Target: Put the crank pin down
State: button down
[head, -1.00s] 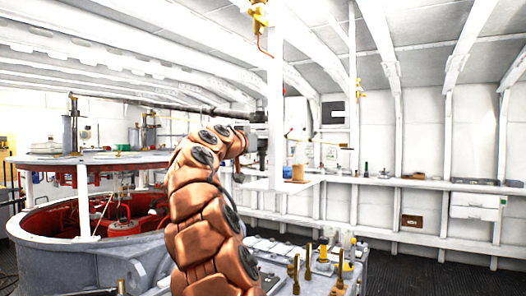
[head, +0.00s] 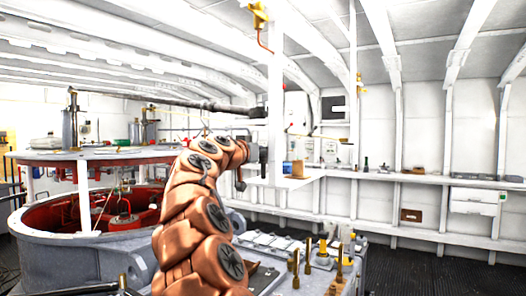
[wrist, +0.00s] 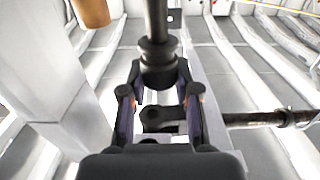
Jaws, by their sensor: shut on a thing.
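The crank pin (wrist: 157,62) is a dark, round metal piece with a wide collar, upright in the middle of the wrist view. My gripper (wrist: 158,88) is shut on it, with one finger on each side. Its upper end runs out of the top of the wrist view. In the head view my gripper (head: 262,154) is at the end of my copper arm, in front of a small white shelf, and the pin is too small to make out for certain.
A tan block (head: 298,170) stands on the white shelf (head: 308,180). A grey bench (head: 268,248) with brass handles (head: 308,262) is at the lower middle. A large round drum (head: 50,245) stands left. A long wall counter (head: 420,180) runs along the right. Dark floor (head: 440,268) there is clear.

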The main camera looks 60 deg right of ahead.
jog(key=shift+f, duration=0.15)
jog(key=c, duration=0.8)
grip_release()
jog(key=shift+c, duration=0.2)
jog(key=shift+r, duration=0.25)
jog(key=shift+a+f, duration=0.2)
jog(key=shift+a, duration=0.15)
jog(key=a+b, duration=0.4)
jog(key=a, duration=0.7)
jog(key=shift+s+a, duration=0.2)
jog(key=shift+s, duration=0.05)
jog(key=shift+r, duration=0.1)
